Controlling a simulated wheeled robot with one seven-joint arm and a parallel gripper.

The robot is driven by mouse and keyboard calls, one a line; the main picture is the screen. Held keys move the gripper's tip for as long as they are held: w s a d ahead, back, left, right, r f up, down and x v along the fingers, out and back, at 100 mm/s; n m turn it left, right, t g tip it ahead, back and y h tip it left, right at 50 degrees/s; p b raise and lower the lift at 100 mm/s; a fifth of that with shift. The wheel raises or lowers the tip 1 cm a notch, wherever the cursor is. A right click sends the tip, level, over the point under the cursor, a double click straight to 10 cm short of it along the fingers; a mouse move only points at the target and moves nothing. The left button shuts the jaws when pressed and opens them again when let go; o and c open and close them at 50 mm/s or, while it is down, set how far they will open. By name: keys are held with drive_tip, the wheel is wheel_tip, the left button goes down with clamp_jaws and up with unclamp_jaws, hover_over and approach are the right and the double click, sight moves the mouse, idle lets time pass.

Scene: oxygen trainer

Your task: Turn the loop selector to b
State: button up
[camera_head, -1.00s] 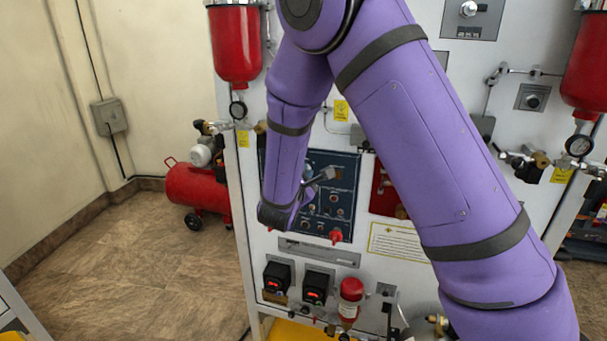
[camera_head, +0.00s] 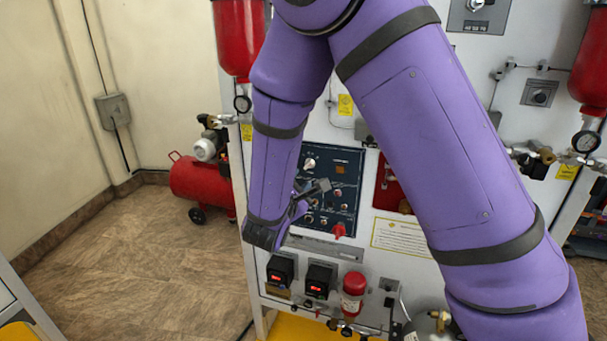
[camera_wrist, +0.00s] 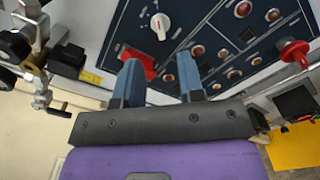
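The dark blue control panel (camera_head: 335,185) carries a white knob (camera_head: 309,163) at its upper left and a red knob (camera_head: 338,230) at its lower edge. In the wrist view the white knob (camera_wrist: 160,25) and red knob (camera_wrist: 292,50) show, plus a red handle (camera_wrist: 140,62) just beyond my left finger. Labels are too small to read, so I cannot tell which is the loop selector. My gripper (camera_wrist: 160,78) is open, its two fingers apart with nothing between them. In the head view my gripper (camera_head: 318,188) is in front of the panel, below the white knob.
Small buttons and lamps fill the panel. Brass valve fittings (camera_wrist: 38,60) show at the left of the wrist view. A red compressor (camera_head: 202,183) stands left on open floor.

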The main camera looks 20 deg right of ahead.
drive_tip(key=shift+v, duration=1.45)
